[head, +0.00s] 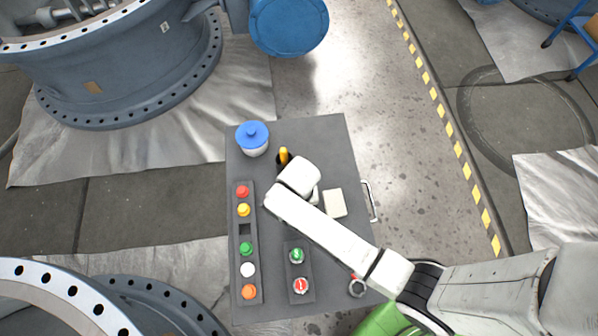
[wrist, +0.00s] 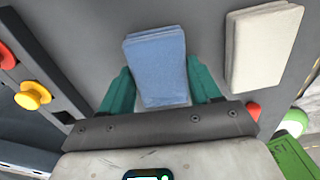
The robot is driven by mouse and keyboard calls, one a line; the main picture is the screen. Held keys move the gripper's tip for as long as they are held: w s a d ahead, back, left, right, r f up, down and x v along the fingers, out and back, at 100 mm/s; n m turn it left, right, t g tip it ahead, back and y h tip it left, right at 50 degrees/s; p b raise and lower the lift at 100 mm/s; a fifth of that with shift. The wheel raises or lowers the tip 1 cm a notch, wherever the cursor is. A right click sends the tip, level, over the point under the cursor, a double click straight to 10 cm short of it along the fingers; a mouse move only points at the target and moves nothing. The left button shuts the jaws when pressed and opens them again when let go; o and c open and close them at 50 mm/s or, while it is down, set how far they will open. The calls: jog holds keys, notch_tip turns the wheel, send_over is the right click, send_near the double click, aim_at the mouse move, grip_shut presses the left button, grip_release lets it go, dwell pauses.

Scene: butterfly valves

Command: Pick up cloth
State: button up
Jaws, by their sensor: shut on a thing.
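A folded blue cloth (wrist: 156,60) lies between the teal fingers of my gripper (wrist: 161,82) in the wrist view. The fingers are shut on its two sides. I cannot tell whether the cloth is lifted or still touches the grey cart top (head: 310,130). A folded off-white cloth (wrist: 262,45) lies to the right of the gripper, apart from it. It also shows in the head view (head: 335,203), just right of my wrist. In the head view my arm hides the blue cloth and the fingers.
A blue-lidded white jar (head: 253,139) and a dark holder with a yellow item (head: 284,155) stand at the back. A strip of coloured buttons (head: 246,230) runs along the left. A smaller panel (head: 299,273) has green and red buttons.

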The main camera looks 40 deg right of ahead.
jog(key=shift+r, duration=0.45)
notch_tip(320, 180, up, 2)
jog(key=shift+r, duration=0.25)
jog(key=s+a+r, duration=0.6)
jog(key=s+r, duration=0.3)
jog(key=s, duration=0.3)
jog(key=shift+s+r, duration=0.3)
jog(key=shift+s, duration=0.1)
